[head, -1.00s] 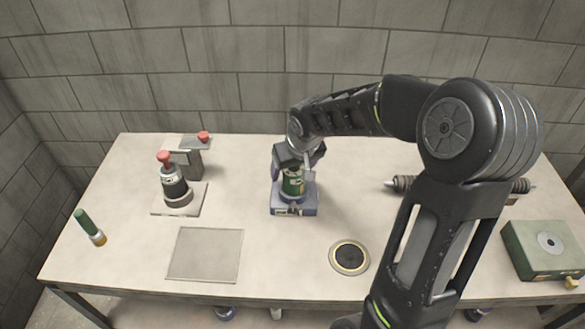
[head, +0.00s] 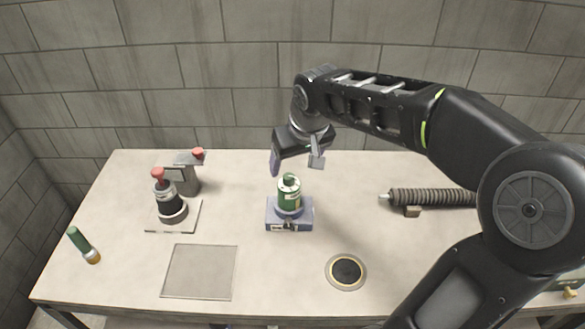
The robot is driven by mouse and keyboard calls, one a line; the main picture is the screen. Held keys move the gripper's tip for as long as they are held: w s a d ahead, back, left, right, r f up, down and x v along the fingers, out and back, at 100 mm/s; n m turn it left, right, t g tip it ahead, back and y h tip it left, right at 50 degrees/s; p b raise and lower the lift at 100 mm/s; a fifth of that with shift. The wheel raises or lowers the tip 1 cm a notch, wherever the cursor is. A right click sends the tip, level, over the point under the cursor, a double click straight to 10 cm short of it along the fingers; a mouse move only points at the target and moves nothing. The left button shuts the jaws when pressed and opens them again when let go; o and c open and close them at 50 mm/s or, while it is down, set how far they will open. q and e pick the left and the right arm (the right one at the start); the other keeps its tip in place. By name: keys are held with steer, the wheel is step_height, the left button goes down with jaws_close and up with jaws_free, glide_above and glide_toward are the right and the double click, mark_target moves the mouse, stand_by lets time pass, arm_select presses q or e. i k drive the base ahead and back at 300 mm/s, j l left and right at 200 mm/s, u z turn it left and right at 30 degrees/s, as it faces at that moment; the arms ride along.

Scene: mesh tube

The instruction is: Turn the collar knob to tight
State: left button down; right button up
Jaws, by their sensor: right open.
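A green cylinder (head: 290,193) stands upright in a blue-grey block (head: 274,216) near the middle of the table. A dark green knob (head: 290,178) sits on its top. The collar's tight mark is too small to read. My right gripper (head: 296,166) is open and empty just above and behind the cylinder, with its two fingers spread apart and clear of the knob. My left gripper is not in view.
A flat grey plate (head: 200,272), a round black-centred ring (head: 346,272) and a ribbed rod (head: 430,197) lie around. A block wall (head: 220,80) closes the back.

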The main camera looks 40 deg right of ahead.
mark_target(288, 223)
steer(key=k, duration=1)
